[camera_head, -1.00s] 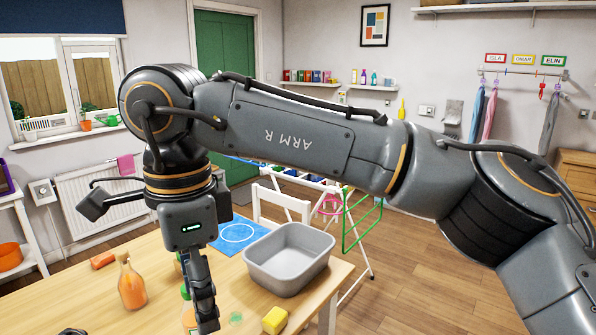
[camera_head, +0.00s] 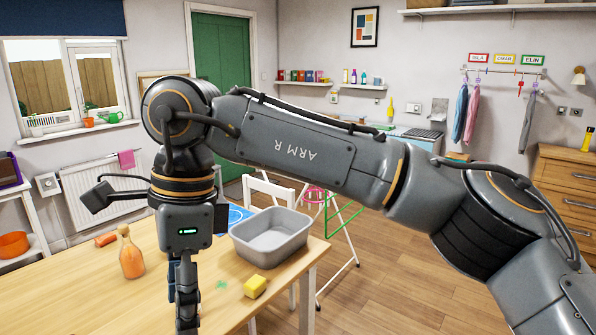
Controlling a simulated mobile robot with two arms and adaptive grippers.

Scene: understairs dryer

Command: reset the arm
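My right arm (camera_head: 300,147) comes in from the right and reaches across the middle of the view to a bent wrist at the left. My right gripper (camera_head: 187,318) hangs down from that wrist over the wooden table (camera_head: 80,295). It is seen edge-on, so I cannot tell whether its fingers are apart. Nothing visible is held in it. My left gripper is not in view.
An orange bottle (camera_head: 131,254) stands left of the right gripper. A yellow sponge (camera_head: 255,286) and a grey basin (camera_head: 271,238) are to its right on the table. A drying rack (camera_head: 338,240) stands behind the table. The floor at right is open.

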